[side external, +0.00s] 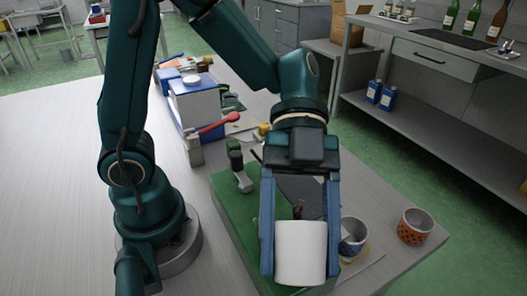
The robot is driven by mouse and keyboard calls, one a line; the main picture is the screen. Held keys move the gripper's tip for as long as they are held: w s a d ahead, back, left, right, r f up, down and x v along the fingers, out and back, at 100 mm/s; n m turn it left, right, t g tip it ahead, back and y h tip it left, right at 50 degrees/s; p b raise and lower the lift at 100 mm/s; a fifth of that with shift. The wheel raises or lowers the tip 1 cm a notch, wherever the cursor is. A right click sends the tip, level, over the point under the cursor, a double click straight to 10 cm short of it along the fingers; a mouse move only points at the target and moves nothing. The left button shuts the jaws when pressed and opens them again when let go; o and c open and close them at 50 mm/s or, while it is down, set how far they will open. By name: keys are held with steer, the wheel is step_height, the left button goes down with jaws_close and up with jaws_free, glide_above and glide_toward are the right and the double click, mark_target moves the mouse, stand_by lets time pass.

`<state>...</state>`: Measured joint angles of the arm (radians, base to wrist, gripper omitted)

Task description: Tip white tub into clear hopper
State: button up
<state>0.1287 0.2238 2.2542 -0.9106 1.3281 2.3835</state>
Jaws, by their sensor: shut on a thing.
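My gripper (300,266) has its two long blue fingers on either side of a white tub (300,245), shut on it. The tub is over the near part of a green board (232,222) on the bench. Its smooth white side faces the camera; its opening and any contents cannot be made out. I cannot pick out a clear hopper; the tub and gripper hide part of the board. A dark flat piece (308,192) shows between the fingers, behind the tub.
A small dark-green-topped tool (239,170) stands left of the gripper. A red-handled device (217,126) and blue-white box (197,103) stand behind.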

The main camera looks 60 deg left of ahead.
steer(key=shift+r+g+h, duration=0.2)
steer(key=shift+g+h, duration=0.1)
steer(key=shift+h, duration=0.4)
stand_by(0.6)
steer(key=shift+w+a+f+g+h, duration=0.1)
steer(key=shift+a+f+g+h, duration=0.05)
steer(key=shift+f+g+h, duration=0.45)
stand_by(1.0)
steer(key=shift+w+a+r+g+h+b, duration=0.2)
steer(key=shift+a+h+b, duration=0.1)
steer(key=shift+h, duration=0.1)
steer(key=shift+w+a+r+g+h+b, duration=0.1)
steer(key=shift+w+a+h+b, duration=0.05)
steer(key=shift+a+h+b, duration=0.2)
stand_by(0.8)
steer(key=shift+w+a+r+g+h, duration=0.15)
steer(key=shift+g+h, duration=0.25)
steer(key=shift+h, duration=0.45)
stand_by(0.9)
steer(key=shift+r, duration=0.3)
steer(key=shift+s+d+f+t+y, duration=0.2)
steer(key=shift+f+t+y, duration=0.15)
steer(key=shift+y, duration=0.25)
steer(key=shift+s+d+f+t+y, duration=0.3)
steer(key=shift+d+t+y, duration=0.2)
steer(key=shift+y, duration=0.3)
